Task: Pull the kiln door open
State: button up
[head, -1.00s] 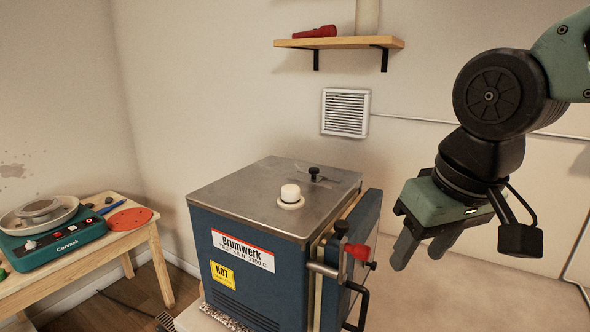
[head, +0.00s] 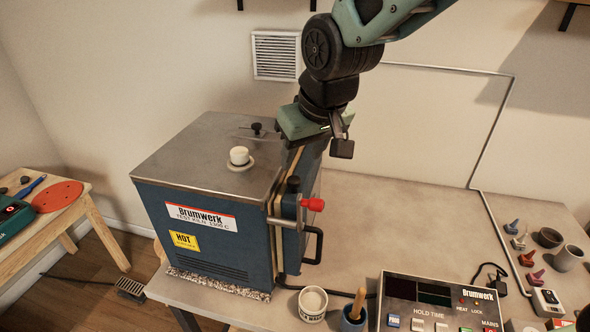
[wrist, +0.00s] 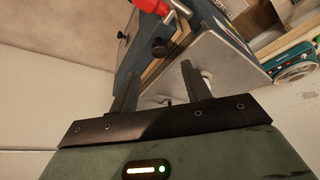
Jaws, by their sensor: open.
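The blue kiln (head: 222,255) with a bare metal top stands on the table's left end. Its door (head: 292,248) is on its right side, close along the body, with a pale strip at the seam. I cannot tell whether it is slightly ajar. The door has a black handle (head: 319,246) and a latch with a red knob (head: 313,204). My gripper (head: 296,150) is open and points down by the door's far top edge; its fingers are hard to make out there. In the wrist view, my gripper (wrist: 158,80) shows empty fingers, with the red knob (wrist: 150,5) beyond.
A white plug (head: 239,156) sits on the kiln top. A white cup (head: 312,303), a blue pot (head: 353,318) and a control box (head: 440,305) are at the table's front. The table right of the door is largely clear.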

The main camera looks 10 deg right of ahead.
aim_at(295, 179)
jog(key=x, duration=0.7)
jog(key=shift+f+p, duration=0.15)
jog(key=shift+p, duration=0.15)
grip_shut()
